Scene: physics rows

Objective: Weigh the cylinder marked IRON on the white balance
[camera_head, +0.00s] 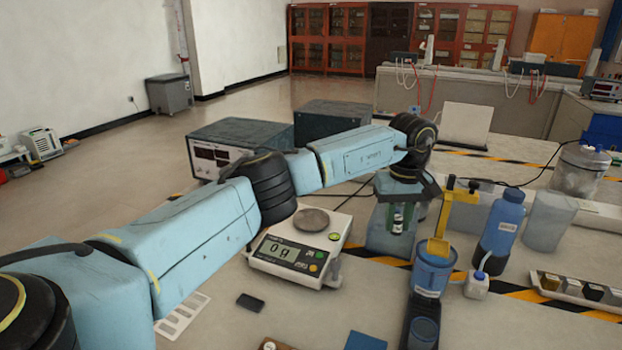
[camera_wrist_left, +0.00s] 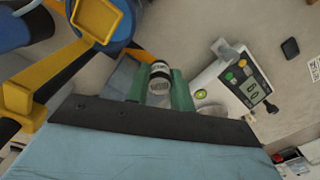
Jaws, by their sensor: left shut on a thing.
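The white balance (camera_head: 300,248) stands on the bench, its round grey pan (camera_head: 311,220) bare, its display lit. It also shows at the right of the left wrist view (camera_wrist_left: 232,82). My left gripper (camera_head: 398,222) points down to the right of the balance, green fingers shut on a small dark cylinder (camera_head: 397,214) with a pale label. In the left wrist view the cylinder (camera_wrist_left: 160,72) sits between the fingers; its lettering is too small to read surely. The cylinder is apart from the pan. My right gripper is not in view.
A blue container with a yellow holder (camera_head: 434,272), a blue bottle (camera_head: 502,228) and a small white bottle (camera_head: 477,285) stand right of the gripper. A tray of small blocks (camera_head: 583,289) lies far right. A dark flat object (camera_head: 250,302) lies before the balance.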

